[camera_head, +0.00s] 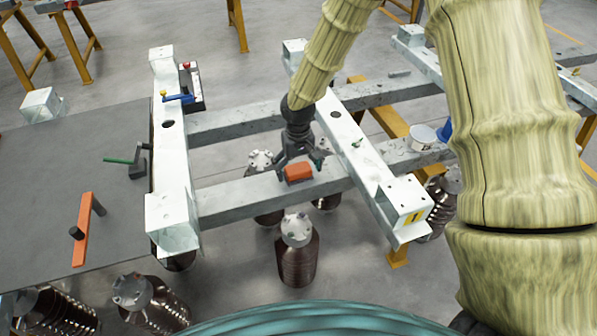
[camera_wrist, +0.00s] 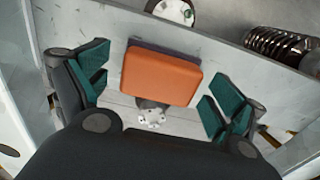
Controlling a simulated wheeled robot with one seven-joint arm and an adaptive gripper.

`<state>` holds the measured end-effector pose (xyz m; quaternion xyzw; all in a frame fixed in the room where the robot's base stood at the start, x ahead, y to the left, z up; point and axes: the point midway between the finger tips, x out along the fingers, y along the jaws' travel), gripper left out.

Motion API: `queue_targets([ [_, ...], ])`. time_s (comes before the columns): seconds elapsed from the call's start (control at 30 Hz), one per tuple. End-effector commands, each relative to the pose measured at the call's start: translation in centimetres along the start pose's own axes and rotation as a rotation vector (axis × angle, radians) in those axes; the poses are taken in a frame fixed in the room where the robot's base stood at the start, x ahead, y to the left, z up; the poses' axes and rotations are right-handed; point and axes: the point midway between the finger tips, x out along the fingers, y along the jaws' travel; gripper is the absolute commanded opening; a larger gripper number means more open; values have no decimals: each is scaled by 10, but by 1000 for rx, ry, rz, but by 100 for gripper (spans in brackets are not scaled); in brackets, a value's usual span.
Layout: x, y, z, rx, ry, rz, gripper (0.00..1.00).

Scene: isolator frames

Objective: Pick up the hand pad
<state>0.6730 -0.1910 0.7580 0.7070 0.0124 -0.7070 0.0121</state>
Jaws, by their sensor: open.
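The hand pad is an orange block with a dark underside. In the head view the hand pad (camera_head: 298,173) lies on the near grey beam (camera_head: 240,194), between two white cross pieces. In the wrist view the hand pad (camera_wrist: 162,74) sits between the two teal-padded fingers, with a gap on each side. My gripper (camera_head: 299,160) is open and points down right over the pad. It also shows in the wrist view (camera_wrist: 160,95), its fingers apart and not touching the pad. Part of the pad's far side is hidden by my gripper in the head view.
White cross pieces (camera_head: 172,165) and (camera_head: 365,150) flank the pad left and right. A dark table (camera_head: 70,170) with an orange-handled tool (camera_head: 82,230) stands left. Brown ribbed insulators (camera_head: 297,262) stand below.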

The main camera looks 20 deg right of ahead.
Motion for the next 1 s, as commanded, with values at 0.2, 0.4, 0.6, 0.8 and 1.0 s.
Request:
queue_targets([
  [0.2, 0, 0, 0, 0, 0, 0, 76],
  [0.4, 0, 0, 0, 0, 0, 0, 45],
  [0.6, 0, 0, 0, 0, 0, 0, 41],
  [0.8, -5, 0, 0, 1, 1, 0, 41],
  [1.0, -24, 0, -1, 2, 2, 0, 41],
])
